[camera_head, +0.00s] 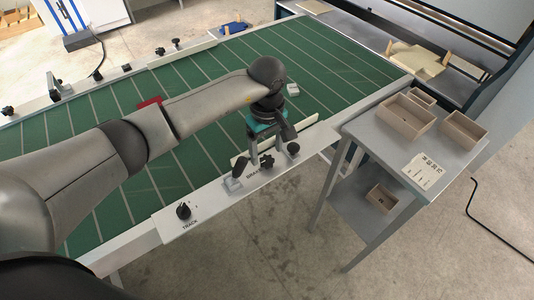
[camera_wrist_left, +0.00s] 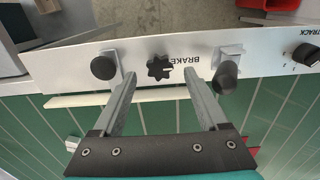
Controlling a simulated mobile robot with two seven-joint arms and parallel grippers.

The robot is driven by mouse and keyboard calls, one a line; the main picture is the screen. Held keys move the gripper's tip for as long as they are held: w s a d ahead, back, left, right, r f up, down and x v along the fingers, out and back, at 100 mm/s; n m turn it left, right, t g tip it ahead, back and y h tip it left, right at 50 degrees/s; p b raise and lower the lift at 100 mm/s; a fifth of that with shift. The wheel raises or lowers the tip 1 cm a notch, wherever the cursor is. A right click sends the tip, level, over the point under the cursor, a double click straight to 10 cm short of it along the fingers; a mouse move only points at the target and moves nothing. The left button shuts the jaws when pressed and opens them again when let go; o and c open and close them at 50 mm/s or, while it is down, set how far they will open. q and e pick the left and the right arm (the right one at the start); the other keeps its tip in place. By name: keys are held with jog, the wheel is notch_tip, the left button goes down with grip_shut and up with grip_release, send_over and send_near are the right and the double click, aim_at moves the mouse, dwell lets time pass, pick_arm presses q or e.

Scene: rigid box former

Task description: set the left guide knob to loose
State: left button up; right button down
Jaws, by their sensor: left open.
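My left gripper (camera_head: 268,150) is open above the near rail, and its two fingers also show in the wrist view (camera_wrist_left: 159,78). A black star-shaped knob (camera_wrist_left: 159,67) sits in the gap beyond the fingertips, beside the word BRAKE; in the head view it is the lobed knob (camera_head: 266,163). No contact with it shows. A round black knob (camera_wrist_left: 103,67) lies to its left in the wrist view, and a black handle on a metal bracket (camera_wrist_left: 226,76) to its right. No label reading "left guide" shows, so I cannot tell which knob that is. My right gripper is out of view.
A TRACK dial (camera_head: 183,211) is farther left on the near rail (camera_head: 215,200). The green belt table (camera_head: 330,70) has more knobs (camera_head: 160,51) along its far rail. A grey side table (camera_head: 390,150) with wooden boxes (camera_head: 407,115) stands to the right.

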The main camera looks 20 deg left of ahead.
aim_at(267, 163)
pick_arm(q)
jog(key=shift+f, duration=1.35)
jog(key=shift+c, duration=0.3)
grip_shut()
